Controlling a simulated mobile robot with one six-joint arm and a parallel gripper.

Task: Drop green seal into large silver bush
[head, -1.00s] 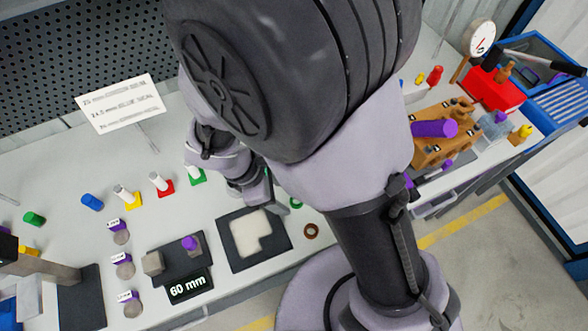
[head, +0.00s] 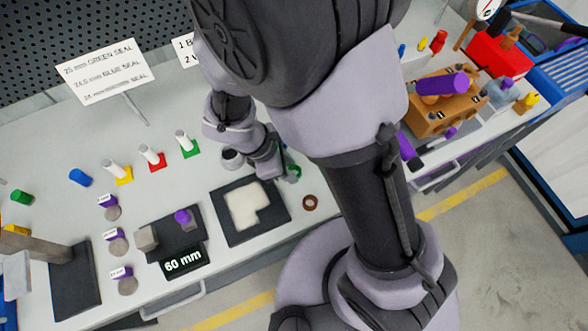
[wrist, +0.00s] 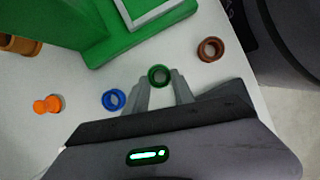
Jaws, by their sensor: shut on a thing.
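The green seal (wrist: 158,75) is a small ring between the fingertips of my gripper (wrist: 162,87) in the wrist view. The fingers are closed on it, low at the pale worktop. In the head view the green seal (head: 294,172) shows partly beside my wrist, which covers much of the gripper. Several silver round pieces with labels and purple on them, such as this one (head: 118,247), stand on the left part of the bench. I cannot tell which piece is the large silver bush.
A brown ring (wrist: 210,50) and a blue ring (wrist: 113,100) lie on either side of my gripper. A green block (wrist: 95,50) rises behind it, and an orange piece (wrist: 46,104) lies left. A black mat with a pale inset (head: 226,225) and a 60 mm display (head: 182,261) are on the bench.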

